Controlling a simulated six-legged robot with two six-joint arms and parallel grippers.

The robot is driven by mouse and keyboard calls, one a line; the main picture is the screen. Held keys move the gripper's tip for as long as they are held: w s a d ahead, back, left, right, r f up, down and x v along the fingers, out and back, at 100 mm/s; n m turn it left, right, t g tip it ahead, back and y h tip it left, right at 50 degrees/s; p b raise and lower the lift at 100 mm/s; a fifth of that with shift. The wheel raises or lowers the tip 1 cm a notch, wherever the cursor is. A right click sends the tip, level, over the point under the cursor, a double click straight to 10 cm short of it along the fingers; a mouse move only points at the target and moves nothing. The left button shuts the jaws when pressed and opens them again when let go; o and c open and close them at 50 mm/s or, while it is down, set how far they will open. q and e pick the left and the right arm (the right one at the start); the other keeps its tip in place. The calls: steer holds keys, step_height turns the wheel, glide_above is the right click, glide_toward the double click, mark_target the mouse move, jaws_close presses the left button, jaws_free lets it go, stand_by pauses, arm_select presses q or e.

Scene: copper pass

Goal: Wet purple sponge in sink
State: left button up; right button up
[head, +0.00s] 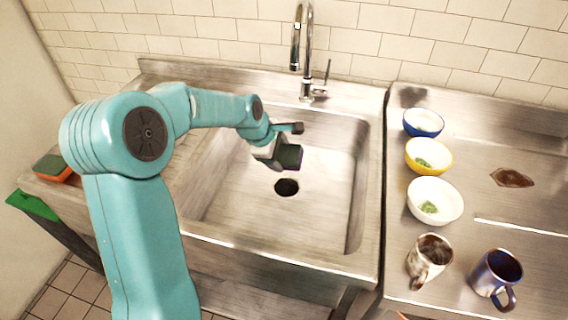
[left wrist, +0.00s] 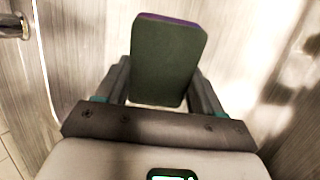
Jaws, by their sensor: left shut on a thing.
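My left gripper (head: 281,146) is over the sink (head: 225,205), shut on the purple sponge (head: 291,157). The sponge has a dark green scouring face and a thin purple edge. In the left wrist view the sponge (left wrist: 166,62) stands between the two fingers of the left gripper (left wrist: 165,85), its green face toward the camera. In the head view it appears above and near the round drain (head: 286,187). The tap (head: 303,50) rises behind the sink, and no water stream shows. Whether the sponge is wet cannot be told. My right gripper is not in view.
An orange and green sponge (head: 54,168) lies on the left ledge, above a green cloth (head: 33,204). On the right counter stand blue (head: 423,122), yellow (head: 429,156) and white (head: 435,201) bowls, two mugs (head: 429,260) (head: 496,278) and a brown stain (head: 512,177).

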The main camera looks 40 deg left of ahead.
mark_target(279, 155)
arm_select(q)
steer(key=shift+r+p, duration=2.8)
steer(key=shift+r, duration=0.9)
step_height(279, 155, up, 4)
steer(key=p, duration=0.3)
steer(key=shift+s, duration=0.15)
